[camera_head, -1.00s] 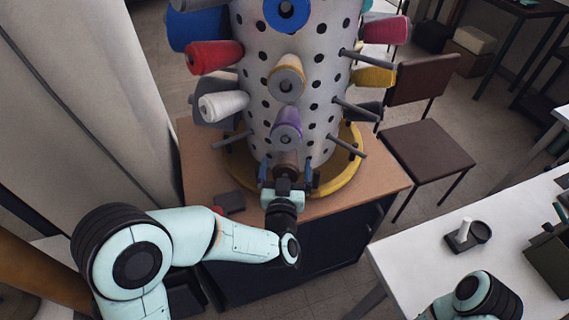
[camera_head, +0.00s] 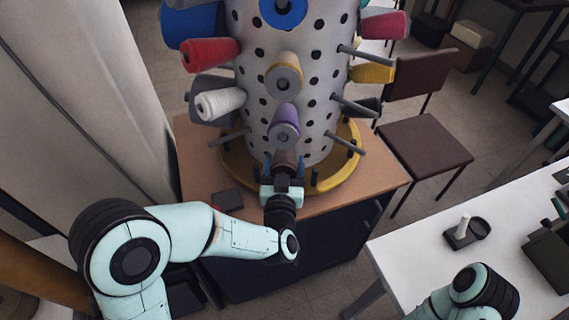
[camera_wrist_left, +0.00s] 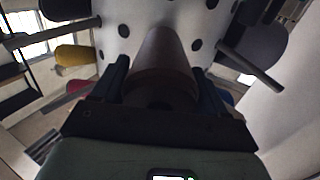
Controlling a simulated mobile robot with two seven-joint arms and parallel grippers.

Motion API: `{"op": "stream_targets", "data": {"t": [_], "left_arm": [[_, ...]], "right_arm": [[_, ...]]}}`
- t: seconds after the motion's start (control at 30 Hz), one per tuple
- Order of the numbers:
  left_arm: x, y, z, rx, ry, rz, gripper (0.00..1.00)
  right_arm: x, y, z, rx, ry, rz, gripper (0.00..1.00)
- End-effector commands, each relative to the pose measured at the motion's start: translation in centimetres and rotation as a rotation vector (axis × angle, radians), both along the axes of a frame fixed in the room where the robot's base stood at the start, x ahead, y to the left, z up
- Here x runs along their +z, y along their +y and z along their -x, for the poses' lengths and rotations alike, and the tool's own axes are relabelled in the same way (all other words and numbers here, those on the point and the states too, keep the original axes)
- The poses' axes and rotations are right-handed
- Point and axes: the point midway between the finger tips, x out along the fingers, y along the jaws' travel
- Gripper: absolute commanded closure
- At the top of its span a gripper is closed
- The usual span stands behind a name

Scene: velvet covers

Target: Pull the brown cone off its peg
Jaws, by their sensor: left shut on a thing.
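The brown cone (camera_head: 286,158) sits low on the front of the pale, perforated drum (camera_head: 312,130), just below a purple cone (camera_head: 284,126). My left gripper (camera_head: 284,166) is at the brown cone with one blue finger on each side, shut on its wide near end. In the left wrist view the brown cone (camera_wrist_left: 162,58) points away toward the drum, between the fingers of my left gripper (camera_wrist_left: 161,84). The peg inside the cone is hidden. My right arm shows in part at the lower right, but its gripper is out of view.
Bare pegs (camera_head: 350,147) stick out to the right of the gripper. White (camera_head: 222,103), red (camera_head: 212,55) and yellow (camera_head: 372,72) cones sit higher up. The drum stands on a yellow ring (camera_head: 347,170) on a wooden cabinet top (camera_head: 195,150). A white table (camera_head: 420,250) is at right.

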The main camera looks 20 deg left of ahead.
Motion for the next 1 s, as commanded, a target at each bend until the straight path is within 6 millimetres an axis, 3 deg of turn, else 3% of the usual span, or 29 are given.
{"op": "stream_targets", "data": {"t": [0.43,1.0], "left_arm": [[0.5,-0.2,0.8,-0.001,-0.002,0.002,0.59],[1.2,-1.0,4.7,-0.002,-0.002,0.002,0.59]], "right_arm": [[-0.2,0.0,0.0,0.000,0.000,0.000,0.57],[-0.4,0.0,0.1,0.000,0.001,0.000,0.57]]}}
